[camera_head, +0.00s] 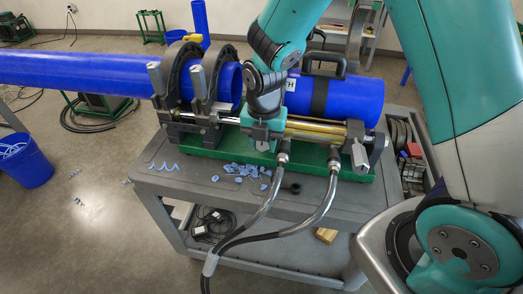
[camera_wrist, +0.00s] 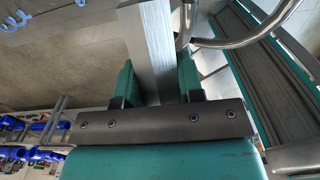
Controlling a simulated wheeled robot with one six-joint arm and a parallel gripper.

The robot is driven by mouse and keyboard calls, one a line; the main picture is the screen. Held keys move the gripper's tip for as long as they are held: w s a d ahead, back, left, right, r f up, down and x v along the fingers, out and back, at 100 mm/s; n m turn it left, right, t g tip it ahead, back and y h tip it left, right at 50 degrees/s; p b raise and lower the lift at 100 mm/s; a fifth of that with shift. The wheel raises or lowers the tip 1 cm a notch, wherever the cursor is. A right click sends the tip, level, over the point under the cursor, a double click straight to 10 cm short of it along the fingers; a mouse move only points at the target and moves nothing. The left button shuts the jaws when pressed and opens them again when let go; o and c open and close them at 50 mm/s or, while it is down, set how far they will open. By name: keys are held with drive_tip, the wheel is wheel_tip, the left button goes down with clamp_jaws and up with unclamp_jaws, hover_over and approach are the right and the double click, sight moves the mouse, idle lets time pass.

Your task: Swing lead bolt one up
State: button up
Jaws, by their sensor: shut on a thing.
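My gripper (camera_head: 264,138) is at the front of the pipe fusion machine, above its green base (camera_head: 215,149). In the wrist view my gripper (camera_wrist: 155,78) is shut on a flat grey metal bolt (camera_wrist: 150,38), which runs between the two green fingers and out past them. I take this as lead bolt one; in the head view the gripper hides most of it. Another grey bolt (camera_head: 359,157) hangs at the right end of the machine.
A long blue pipe (camera_head: 75,71) lies in the left clamps, and a short blue pipe (camera_head: 355,101) is on the right. Two black hoses (camera_head: 262,210) run from the machine's front. Blue shavings (camera_head: 247,172) lie on the grey cart (camera_head: 178,185). A blue bucket (camera_head: 25,164) stands left.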

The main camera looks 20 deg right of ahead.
drive_tip(key=shift+r, duration=0.1)
drive_tip(key=shift+w+d+r+p, duration=0.15)
drive_tip(key=shift+w+r+p, duration=0.05)
drive_tip(key=shift+r+p, duration=0.35)
drive_tip(key=shift+w+d+r+p, duration=0.1)
drive_tip(key=shift+w+r+p, duration=0.1)
drive_tip(key=shift+r+p, duration=0.3)
drive_tip(key=shift+w+d+r, duration=0.1)
drive_tip(key=shift+r, duration=0.05)
drive_tip(key=shift+w+d+r+p, duration=0.25)
drive_tip(key=shift+w+r+p, duration=0.15)
drive_tip(key=shift+r+p, duration=0.3)
drive_tip(key=shift+w+d+r, duration=0.15)
drive_tip(key=shift+r, duration=0.05)
